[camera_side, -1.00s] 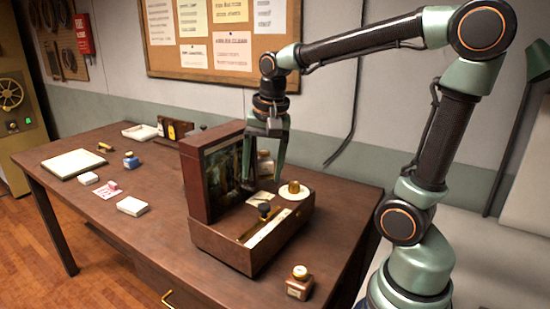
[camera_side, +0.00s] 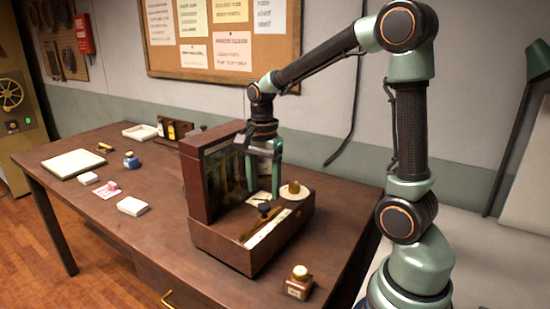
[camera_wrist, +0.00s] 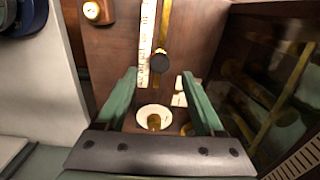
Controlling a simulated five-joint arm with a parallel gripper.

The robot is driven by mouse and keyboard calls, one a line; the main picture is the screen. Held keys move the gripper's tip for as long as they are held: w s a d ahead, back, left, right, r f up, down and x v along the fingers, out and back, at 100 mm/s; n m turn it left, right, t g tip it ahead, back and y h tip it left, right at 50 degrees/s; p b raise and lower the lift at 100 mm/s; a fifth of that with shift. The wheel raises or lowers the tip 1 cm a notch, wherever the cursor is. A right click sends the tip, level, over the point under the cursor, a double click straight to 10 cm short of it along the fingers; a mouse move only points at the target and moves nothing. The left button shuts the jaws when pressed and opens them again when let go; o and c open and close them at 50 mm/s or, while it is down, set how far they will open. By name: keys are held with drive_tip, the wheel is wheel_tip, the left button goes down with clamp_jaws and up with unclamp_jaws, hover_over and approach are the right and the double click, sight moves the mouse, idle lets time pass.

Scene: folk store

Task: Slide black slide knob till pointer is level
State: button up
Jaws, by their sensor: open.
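The black slide knob (camera_side: 265,208) stands on a brass rail beside a white ruled strip (camera_side: 268,228) in the wooden box base (camera_side: 228,245). In the wrist view the knob (camera_wrist: 159,62) shows near the fingertip line. My gripper (camera_side: 263,194) is open and empty, above the box near the upright glass-fronted case (camera_side: 208,180). In the wrist view its two green fingers (camera_wrist: 159,74) are spread, with the knob between their tips in the picture; contact is not visible. Brass parts (camera_wrist: 283,100) show dimly behind the glass; I cannot tell which is the pointer or whether it is level.
A white dish with a brass weight (camera_side: 294,190) sits at the box's back right. Paper, an ink bottle (camera_side: 131,160) and a white block (camera_side: 132,206) lie on the left table, with free room between.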

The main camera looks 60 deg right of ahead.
sight(264, 206)
drive_tip(key=shift+f, duration=2.75)
drive_tip(key=c, duration=0.9)
